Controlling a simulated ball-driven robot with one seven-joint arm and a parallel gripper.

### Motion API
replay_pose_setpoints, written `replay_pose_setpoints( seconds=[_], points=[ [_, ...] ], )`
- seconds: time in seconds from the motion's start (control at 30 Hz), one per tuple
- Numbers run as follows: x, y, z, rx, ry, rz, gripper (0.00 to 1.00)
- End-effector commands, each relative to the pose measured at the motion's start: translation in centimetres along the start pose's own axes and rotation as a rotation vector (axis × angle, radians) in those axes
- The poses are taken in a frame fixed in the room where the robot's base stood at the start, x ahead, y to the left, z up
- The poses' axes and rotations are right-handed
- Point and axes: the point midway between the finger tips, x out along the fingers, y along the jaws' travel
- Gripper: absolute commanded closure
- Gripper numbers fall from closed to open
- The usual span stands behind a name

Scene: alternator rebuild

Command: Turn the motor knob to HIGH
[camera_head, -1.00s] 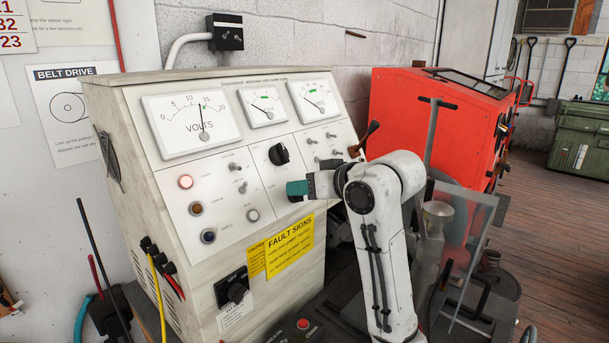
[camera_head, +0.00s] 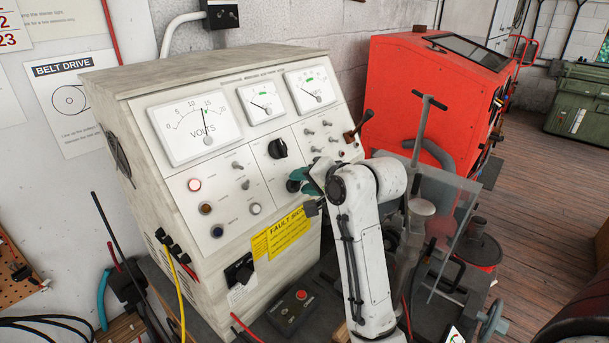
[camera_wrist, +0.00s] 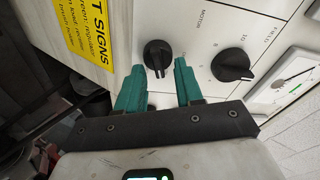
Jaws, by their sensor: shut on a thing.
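The black motor knob (camera_wrist: 157,53) sits on the pale panel of the test bench (camera_head: 292,218), beside the printed word MOTOR. In the wrist view its raised grip ridge lies between the teal fingertips of my gripper (camera_wrist: 160,66). My gripper is shut on the knob. My gripper also shows in the head view (camera_head: 304,181), low on the right part of the panel, where it largely covers the knob. The small setting marks around the knob are too small to read, so I cannot tell its setting.
A second black knob (camera_wrist: 233,66) is close by, with a number scale. Toggle switches (camera_head: 322,136) and a lever (camera_head: 358,124) stand nearby. Yellow fault signs (camera_head: 288,233) are below. A red cabinet (camera_head: 412,95) stands behind right.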

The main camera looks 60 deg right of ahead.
Motion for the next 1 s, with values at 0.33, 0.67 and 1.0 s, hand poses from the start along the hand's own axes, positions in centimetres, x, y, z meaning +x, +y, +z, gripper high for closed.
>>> replay_pose_setpoints(
  seconds=[0.33,0.67,1.0],
  points=[
    [0.0,0.4,0.04,0.323,0.001,0.044,0.94],
    [-0.01,0.62,0.14,0.567,0.001,0.076,0.94],
    [-0.02,0.79,0.19,0.689,0.002,0.092,0.94]
  ],
)
